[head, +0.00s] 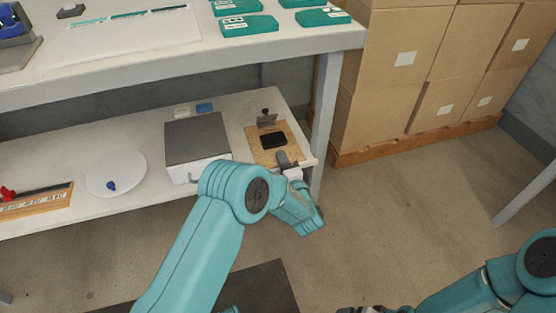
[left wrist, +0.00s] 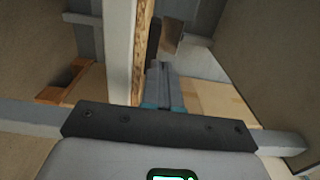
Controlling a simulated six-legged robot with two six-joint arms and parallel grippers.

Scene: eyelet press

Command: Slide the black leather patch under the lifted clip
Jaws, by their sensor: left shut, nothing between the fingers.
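The black leather patch (head: 273,140) lies flat on a wooden board (head: 259,154) on the lower shelf. The lifted metal clip (head: 267,121), with a dark knob above it, stands at the board's far end, just behind the patch. A gap shows between patch and clip. My left gripper (head: 284,158) is shut and empty at the patch's near edge; I cannot tell if it touches. Only a dark bit of my right gripper (head: 362,310) shows at the bottom edge.
A grey-topped box (head: 196,138) stands left of the board, with a white plate (head: 116,172) farther left. Stacked cartons (head: 400,60) fill the back right.

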